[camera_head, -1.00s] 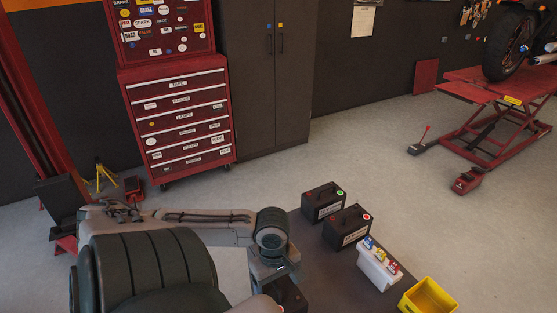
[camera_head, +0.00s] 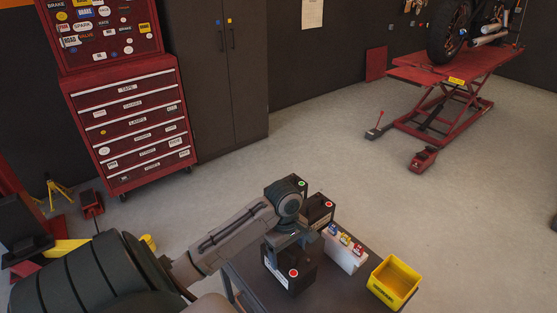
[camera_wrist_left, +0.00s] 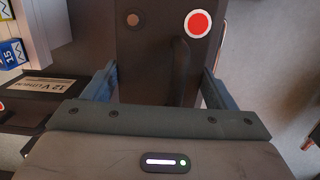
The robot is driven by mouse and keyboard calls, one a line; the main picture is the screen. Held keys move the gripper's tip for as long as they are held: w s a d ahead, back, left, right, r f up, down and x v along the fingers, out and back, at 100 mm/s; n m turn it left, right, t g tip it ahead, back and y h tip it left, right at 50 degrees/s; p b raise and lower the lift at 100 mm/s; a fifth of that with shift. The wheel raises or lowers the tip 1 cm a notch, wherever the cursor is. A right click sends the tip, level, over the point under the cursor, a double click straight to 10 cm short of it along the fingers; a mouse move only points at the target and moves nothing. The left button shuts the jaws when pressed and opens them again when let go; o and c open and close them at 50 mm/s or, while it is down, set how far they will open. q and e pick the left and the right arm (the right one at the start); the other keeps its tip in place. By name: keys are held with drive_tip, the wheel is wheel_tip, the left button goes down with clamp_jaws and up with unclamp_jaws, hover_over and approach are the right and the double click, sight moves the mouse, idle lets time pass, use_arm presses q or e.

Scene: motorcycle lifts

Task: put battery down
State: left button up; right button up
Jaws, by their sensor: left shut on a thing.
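My left gripper (camera_head: 291,238) is shut on a black battery (camera_head: 290,275) with a red round mark on top. The battery hangs below the jaws over the dark table (camera_head: 338,292); I cannot tell whether it touches the tabletop. In the left wrist view my left gripper (camera_wrist_left: 157,88) has its jaws on either side of the battery (camera_wrist_left: 155,55). My right gripper is not in view.
A white box of small coloured items (camera_head: 344,255) and a yellow bin (camera_head: 395,281) stand right of the batteries. A red tool chest (camera_head: 135,125), a dark cabinet (camera_head: 215,90) and a red motorcycle lift (camera_head: 440,75) stand farther back.

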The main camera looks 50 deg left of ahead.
sight(288, 260)
use_arm(q)
drive_tip(key=shift+w+f, duration=0.1)
drive_tip(key=shift+f, duration=1.6)
drive_tip(key=o, duration=2)
drive_tip(key=r, duration=0.7)
drive_tip(key=shift+a, duration=0.4)
wheel_tip(288, 260, up, 4)
drive_tip(key=shift+a+f+p, duration=0.15)
drive_tip(key=shift+f+p, duration=0.05)
drive_tip(key=shift+p, duration=0.75)
drive_tip(key=shift+r+p, duration=0.6)
drive_tip(key=shift+r, duration=0.1)
